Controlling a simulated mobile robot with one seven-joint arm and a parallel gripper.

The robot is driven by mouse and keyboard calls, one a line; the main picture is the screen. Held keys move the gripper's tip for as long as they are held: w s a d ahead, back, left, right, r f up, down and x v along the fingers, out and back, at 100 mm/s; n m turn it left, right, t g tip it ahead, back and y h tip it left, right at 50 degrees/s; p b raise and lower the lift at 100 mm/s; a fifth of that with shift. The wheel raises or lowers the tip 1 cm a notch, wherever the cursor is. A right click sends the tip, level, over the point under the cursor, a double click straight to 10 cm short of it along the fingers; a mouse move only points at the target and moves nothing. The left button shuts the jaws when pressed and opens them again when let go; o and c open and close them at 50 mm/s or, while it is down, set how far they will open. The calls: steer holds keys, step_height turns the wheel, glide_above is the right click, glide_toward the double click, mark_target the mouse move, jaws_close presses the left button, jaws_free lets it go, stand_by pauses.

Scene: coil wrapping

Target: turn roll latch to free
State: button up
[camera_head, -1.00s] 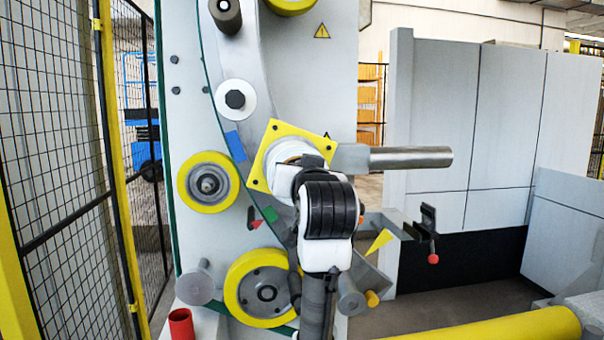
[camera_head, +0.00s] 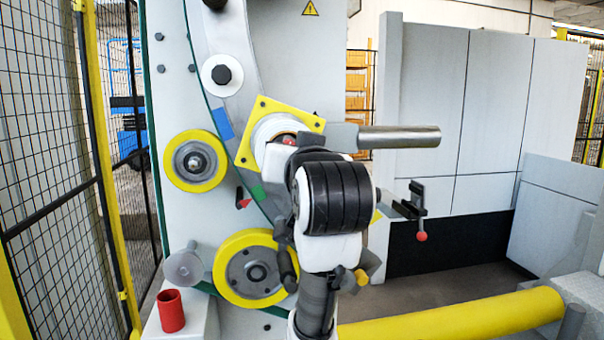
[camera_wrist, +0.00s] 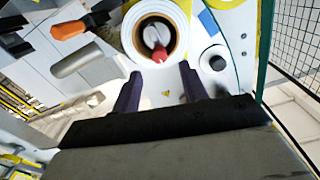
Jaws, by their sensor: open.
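The roll latch (camera_wrist: 157,40) appears to be the grey piece with a red tip (camera_wrist: 161,54) inside the white round hub (camera_wrist: 180,17) at the top of the wrist view. In the head view its red part (camera_head: 288,141) shows small at the hub on the yellow square plate (camera_head: 247,150). My gripper (camera_wrist: 161,88) is open and empty in the wrist view. Its two dark fingers point toward the hub, with the red tip in line between them and apart from both. In the head view my arm hides the fingers and part of the hub.
A steel bar (camera_head: 400,137) sticks out right of the hub. Yellow rollers (camera_head: 195,161) stand left and below. A bracket with a red knob (camera_head: 421,237) is at right, a red cup (camera_head: 170,310) at lower left. A mesh fence (camera_head: 40,130) borders the left side.

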steer(key=s+d, duration=0.1)
steer(key=s, duration=0.5)
stand_by(0.3)
